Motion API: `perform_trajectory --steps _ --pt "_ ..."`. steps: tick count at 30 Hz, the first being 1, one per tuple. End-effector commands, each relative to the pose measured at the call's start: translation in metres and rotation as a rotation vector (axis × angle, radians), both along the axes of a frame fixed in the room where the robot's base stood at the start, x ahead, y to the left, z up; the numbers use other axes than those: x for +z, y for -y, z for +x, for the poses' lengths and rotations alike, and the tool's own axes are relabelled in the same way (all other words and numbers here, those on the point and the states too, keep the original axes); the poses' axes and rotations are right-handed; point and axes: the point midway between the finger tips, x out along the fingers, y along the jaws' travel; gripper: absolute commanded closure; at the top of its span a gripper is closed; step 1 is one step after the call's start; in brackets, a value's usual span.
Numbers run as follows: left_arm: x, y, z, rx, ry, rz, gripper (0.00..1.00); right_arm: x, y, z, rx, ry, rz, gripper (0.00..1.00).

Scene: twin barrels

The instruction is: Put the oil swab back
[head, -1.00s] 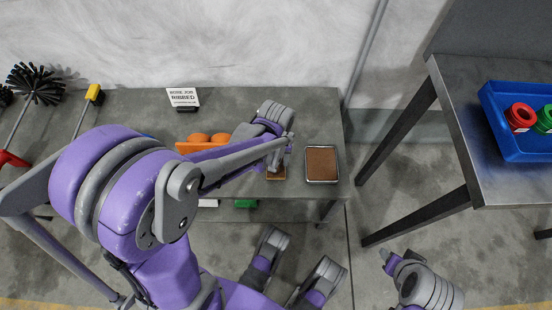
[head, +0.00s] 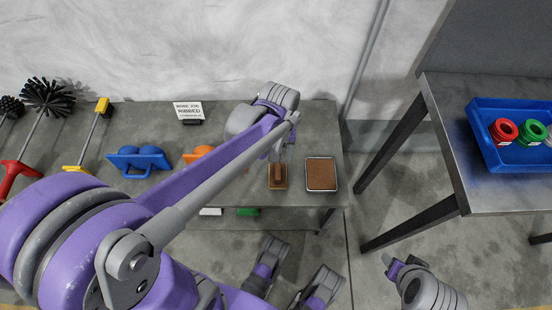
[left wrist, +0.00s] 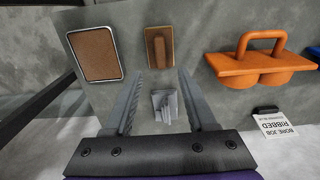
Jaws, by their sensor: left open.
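A brown block with a raised grip, which looks like the oil swab (head: 278,177), lies on the grey table near its front edge. It also shows in the left wrist view (left wrist: 159,47), just beyond the fingertips. A metal-rimmed tray with a brown pad (head: 321,174) lies to its right. That tray shows at upper left in the left wrist view (left wrist: 96,54). My left gripper (left wrist: 161,74) is open, with nothing between its fingers touching them. In the head view my arm hides most of it.
A small grey stand (left wrist: 165,106) shows between the fingers, farther back. An orange twin-cup piece (head: 198,154), a blue one (head: 139,160), brushes (head: 47,98) and a sign (head: 188,111) are on the same table (head: 235,196). A blue bin (head: 482,104) with spools stands on the right table.

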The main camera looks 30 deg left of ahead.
Motion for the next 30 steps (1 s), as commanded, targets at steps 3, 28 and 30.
perform_trajectory --steps 3,28,30 --pt "0.008 0.004 -0.011 -0.044 0.031 0.003 0.44 0.001 0.0 0.0 0.0 0.0 0.0 0.5" --pt "0.016 0.032 -0.111 -0.543 0.378 0.107 0.44 0.001 0.0 0.0 0.0 0.0 0.0 0.5" --pt "0.016 0.031 -0.111 -0.542 0.377 0.107 0.44 0.001 0.0 0.0 0.0 0.0 0.0 0.5"
